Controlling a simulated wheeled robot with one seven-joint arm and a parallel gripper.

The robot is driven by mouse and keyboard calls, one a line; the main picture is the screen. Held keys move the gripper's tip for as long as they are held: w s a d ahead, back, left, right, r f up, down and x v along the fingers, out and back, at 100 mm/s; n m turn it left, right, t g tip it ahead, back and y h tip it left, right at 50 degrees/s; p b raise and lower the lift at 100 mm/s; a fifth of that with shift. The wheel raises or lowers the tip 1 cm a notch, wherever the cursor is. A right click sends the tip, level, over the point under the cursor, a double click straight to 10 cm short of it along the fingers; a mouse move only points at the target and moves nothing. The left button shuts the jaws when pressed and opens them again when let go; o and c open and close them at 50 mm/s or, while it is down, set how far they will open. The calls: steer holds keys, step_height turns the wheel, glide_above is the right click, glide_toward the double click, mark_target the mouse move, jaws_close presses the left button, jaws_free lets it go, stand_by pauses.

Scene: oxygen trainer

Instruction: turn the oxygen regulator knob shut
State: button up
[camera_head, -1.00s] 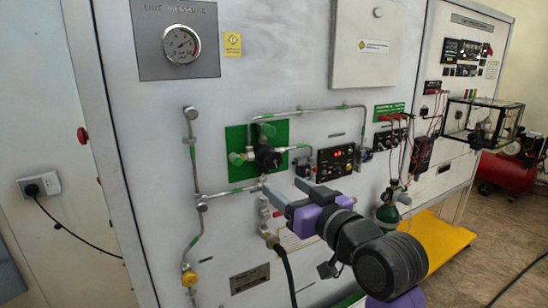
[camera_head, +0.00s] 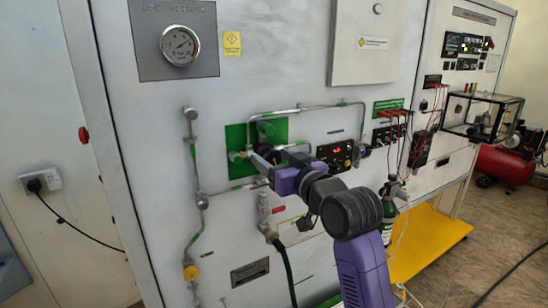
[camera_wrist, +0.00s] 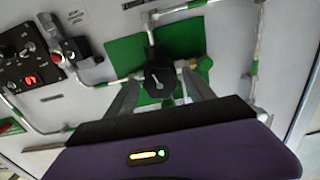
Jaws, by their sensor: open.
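The oxygen regulator knob (camera_wrist: 160,80) is a black round knob with a light pointer mark, set in front of a green plate (camera_wrist: 185,37) on the white panel. In the wrist view it shows between and beyond the fingers of my gripper (camera_wrist: 163,90). The fingers are apart, one on each side of the knob; I cannot tell whether either touches it. In the head view my gripper (camera_head: 263,157) reaches toward the panel at the green plate (camera_head: 236,140), and the knob is mostly hidden behind the fingers there.
Metal pipes (camera_head: 193,150) run around the green plate. A small black control box (camera_head: 337,155) with a red display sits right of it. A pressure gauge (camera_head: 180,45) is at upper left. A green cylinder (camera_head: 387,211) stands to the right.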

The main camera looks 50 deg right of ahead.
steer(key=shift+c, duration=0.2)
jaws_close()
